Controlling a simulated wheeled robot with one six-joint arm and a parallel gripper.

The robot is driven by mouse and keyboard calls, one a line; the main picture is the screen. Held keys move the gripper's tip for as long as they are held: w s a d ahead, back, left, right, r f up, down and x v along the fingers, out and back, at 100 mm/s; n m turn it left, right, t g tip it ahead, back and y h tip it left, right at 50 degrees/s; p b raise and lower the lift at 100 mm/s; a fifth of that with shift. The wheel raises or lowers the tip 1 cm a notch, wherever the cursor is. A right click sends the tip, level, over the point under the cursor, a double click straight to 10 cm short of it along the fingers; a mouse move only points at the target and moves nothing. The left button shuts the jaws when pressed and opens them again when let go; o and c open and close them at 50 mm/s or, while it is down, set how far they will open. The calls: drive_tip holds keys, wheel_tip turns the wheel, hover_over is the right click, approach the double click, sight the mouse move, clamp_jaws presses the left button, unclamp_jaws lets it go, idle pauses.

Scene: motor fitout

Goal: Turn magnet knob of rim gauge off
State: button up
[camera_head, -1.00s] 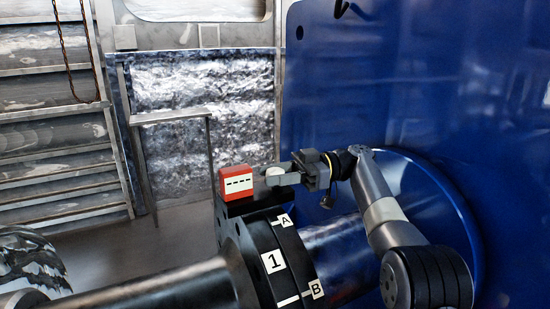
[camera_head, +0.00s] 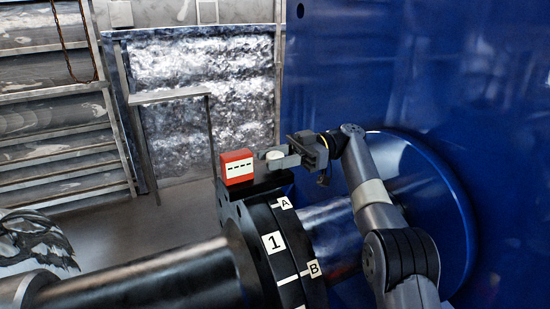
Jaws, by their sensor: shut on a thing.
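The rim gauge (camera_head: 237,167) is a red box with a pale display showing a row of dashes. It stands on a black base (camera_head: 255,189) on top of the black coupling rim (camera_head: 236,215). A pale round knob (camera_head: 275,155) sits just right of the red box. My gripper (camera_head: 277,158) comes in from the right and is shut on this knob, with its fingers at the knob's sides. The fingers partly hide the knob, and any marking on it is too small to read.
The coupling carries labels 1, A and B. A thick metal shaft (camera_head: 150,270) runs to the lower left. A large blue housing (camera_head: 400,80) stands close behind my arm on the right. A narrow metal stand (camera_head: 170,97) and slatted shelving (camera_head: 50,130) are at the back left.

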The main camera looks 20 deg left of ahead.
sight(275, 154)
drive_tip(key=o, duration=1)
drive_tip(key=shift+c, duration=0.2)
drive_tip(key=shift+r, duration=0.2)
wheel_tip(275, 154, up, 10)
drive_tip(key=p, duration=0.7)
drive_tip(key=shift+f+p, duration=0.1)
drive_tip(key=shift+p, duration=0.25)
